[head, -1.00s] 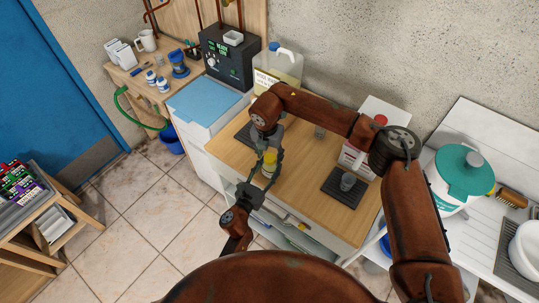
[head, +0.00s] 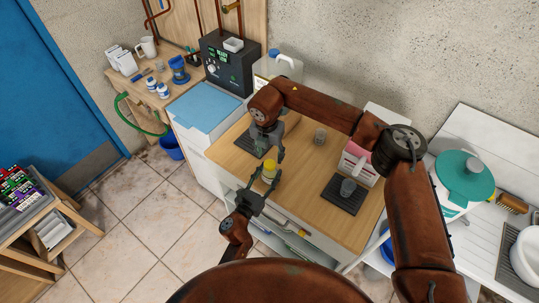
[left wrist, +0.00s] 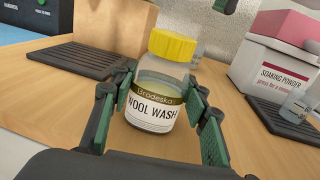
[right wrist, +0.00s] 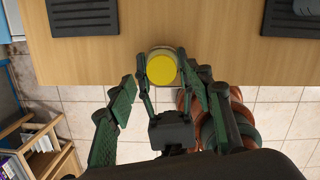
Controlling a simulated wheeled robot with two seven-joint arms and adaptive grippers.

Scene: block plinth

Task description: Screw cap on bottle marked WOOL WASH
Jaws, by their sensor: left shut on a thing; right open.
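The bottle marked WOOL WASH (left wrist: 155,100) is upright, with a yellow cap (left wrist: 172,45) sitting on its neck. I cannot tell how tightly the cap is screwed on. My left gripper (left wrist: 160,112) is shut on the bottle's body, at the front edge of the wooden counter. In the head view the yellow cap (head: 270,168) shows just below my right gripper (head: 268,146). In the right wrist view the cap (right wrist: 161,69) lies between the spread fingers of my right gripper (right wrist: 166,82), which is open and empty above it.
The wooden counter (head: 300,175) carries a dark ribbed mat (head: 345,195) with a small grey cup (head: 348,187). A soaking powder box (left wrist: 272,65) and another cup (head: 320,136) stand behind. A large jug (head: 285,66) stands at the back.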

